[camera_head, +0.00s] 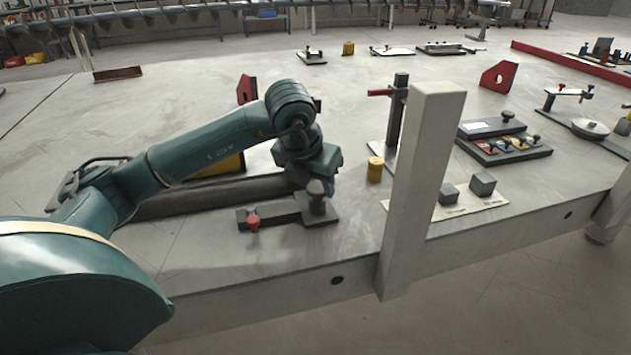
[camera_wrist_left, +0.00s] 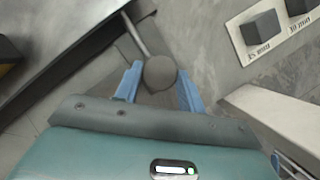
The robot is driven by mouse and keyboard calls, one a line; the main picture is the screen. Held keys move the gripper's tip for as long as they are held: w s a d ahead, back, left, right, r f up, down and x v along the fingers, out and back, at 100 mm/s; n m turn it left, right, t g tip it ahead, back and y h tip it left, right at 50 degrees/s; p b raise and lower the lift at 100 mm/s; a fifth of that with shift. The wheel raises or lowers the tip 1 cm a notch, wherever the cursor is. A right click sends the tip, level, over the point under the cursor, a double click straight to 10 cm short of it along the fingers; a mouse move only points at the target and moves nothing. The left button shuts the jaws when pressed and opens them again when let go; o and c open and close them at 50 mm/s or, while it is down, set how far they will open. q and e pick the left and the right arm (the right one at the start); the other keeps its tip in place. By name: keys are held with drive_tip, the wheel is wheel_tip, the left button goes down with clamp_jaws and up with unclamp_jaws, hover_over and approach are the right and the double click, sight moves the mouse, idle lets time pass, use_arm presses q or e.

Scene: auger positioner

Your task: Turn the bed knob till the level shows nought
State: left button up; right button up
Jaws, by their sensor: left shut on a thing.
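The dark round knob (camera_head: 317,188) stands on the right end of a low dark fixture (camera_head: 276,213) near the table's front edge. The fixture has a small red knob (camera_head: 253,222) at its left end. My left gripper (camera_head: 316,180) is over the dark knob, pointing down. In the left wrist view the knob's round top (camera_wrist_left: 160,72) sits between the two blue fingers of my left gripper (camera_wrist_left: 158,88), which are shut on it. I cannot make out a level or its reading. My right gripper is not in view.
A pale square post (camera_head: 423,180) rises at the front edge, right of the fixture. A yellow cylinder (camera_head: 375,169) and a dark stand (camera_head: 398,115) with a red handle are beside it. Grey blocks (camera_head: 482,184) lie on a label card. A dark bar lies behind the fixture.

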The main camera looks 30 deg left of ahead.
use_arm(q)
drive_tip(key=o, duration=0.9)
drive_tip(key=shift+o, duration=0.2)
drive_tip(key=p+v, duration=0.1)
drive_tip(key=v, duration=1.2)
drive_tip(key=shift+p, duration=0.35)
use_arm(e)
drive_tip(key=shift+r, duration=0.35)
use_arm(q)
drive_tip(key=shift+r, duration=0.1)
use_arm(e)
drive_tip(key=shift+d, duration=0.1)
